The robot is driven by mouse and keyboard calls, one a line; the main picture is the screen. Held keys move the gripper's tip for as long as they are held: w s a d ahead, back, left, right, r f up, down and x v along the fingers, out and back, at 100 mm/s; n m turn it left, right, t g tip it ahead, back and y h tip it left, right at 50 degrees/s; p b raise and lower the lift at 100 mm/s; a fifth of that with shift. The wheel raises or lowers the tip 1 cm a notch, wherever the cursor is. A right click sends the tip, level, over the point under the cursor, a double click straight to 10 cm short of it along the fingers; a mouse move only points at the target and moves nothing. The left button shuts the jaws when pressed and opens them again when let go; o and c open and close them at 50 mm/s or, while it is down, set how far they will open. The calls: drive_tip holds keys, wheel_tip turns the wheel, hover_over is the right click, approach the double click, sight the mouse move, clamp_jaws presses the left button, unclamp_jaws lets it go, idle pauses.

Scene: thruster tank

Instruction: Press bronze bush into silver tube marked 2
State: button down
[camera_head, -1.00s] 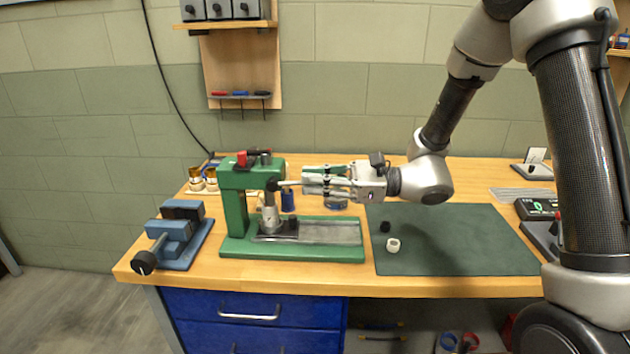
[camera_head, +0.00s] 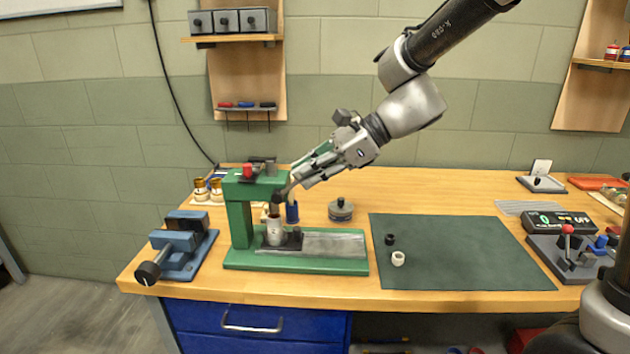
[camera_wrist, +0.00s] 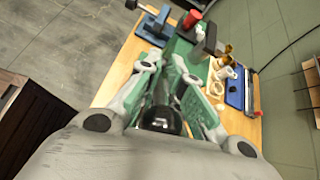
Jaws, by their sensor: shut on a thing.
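A green press (camera_head: 240,215) stands on the bench, its dark ram (camera_head: 277,201) over a silver tube (camera_head: 274,234) upright on the press base. A brownish rim shows at the tube's top, but I cannot tell whether it is the bronze bush. The tube's mark is too small to read. My gripper (camera_head: 297,182) is at the press's right side, shut on the press lever, whose rod (camera_head: 286,190) slants up to the right. In the wrist view a black knob (camera_wrist: 160,119) sits between the fingers. The green press also shows there (camera_wrist: 178,50).
A blue vise (camera_head: 175,250) stands left of the press. Two brass-topped pieces (camera_head: 208,190) are behind it. A blue cylinder (camera_head: 292,212) and a grey round tin (camera_head: 340,210) stand close behind the press. A green mat (camera_head: 460,255) holds a black ring (camera_head: 390,239) and a white ring (camera_head: 398,258).

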drive_tip(key=a+r+h, duration=0.2)
drive_tip(key=h, duration=0.1)
drive_tip(key=shift+a+h, duration=0.3)
drive_tip(key=a+h, duration=0.1)
drive_tip(key=a+r+h, duration=0.1)
drive_tip(key=h, duration=0.1)
drive_tip(key=shift+w, duration=0.15)
drive_tip(key=shift+a, duration=0.45)
drive_tip(key=c, duration=1.6)
unclamp_jaws()
drive_tip(key=shift+a, duration=0.1)
drive_tip(key=v, duration=1.2)
